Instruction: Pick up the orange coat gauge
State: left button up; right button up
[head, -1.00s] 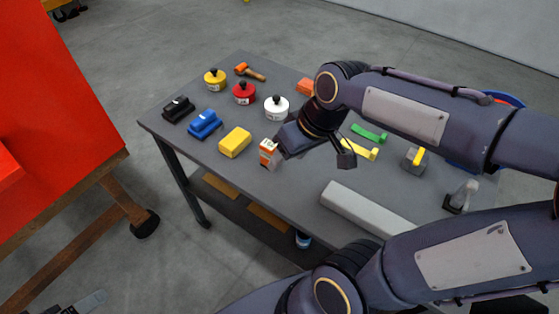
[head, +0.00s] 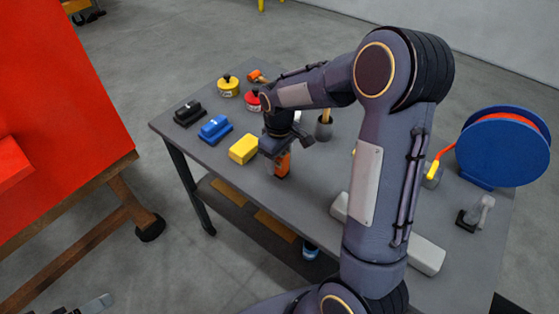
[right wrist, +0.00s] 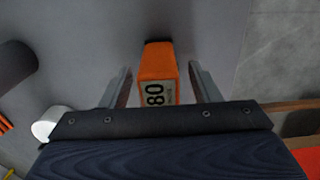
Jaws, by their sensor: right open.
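The orange coat gauge (head: 283,165) stands on the grey table near its front edge, just right of the yellow block. In the right wrist view the gauge (right wrist: 157,75) shows an orange top and a pale label with dark digits. My right gripper (head: 278,158) is at the gauge, pointing down. In the right wrist view its two fingers (right wrist: 160,88) are open, one on each side of the gauge, with a gap visible on both sides. My left gripper does not show.
The yellow block (head: 243,149) lies close left of my right gripper. Blue (head: 215,129) and black (head: 188,113) tools, yellow (head: 228,87) and red (head: 252,101) lidded pots lie farther back. A long grey bar (head: 425,255) and a blue reel (head: 490,160) are at the right.

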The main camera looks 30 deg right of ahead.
jog(key=shift+f, duration=0.8)
jog(key=shift+c, duration=0.5)
jog(key=c, duration=1.1)
jog(key=shift+o, duration=0.2)
jog(key=shift+r, duration=0.15)
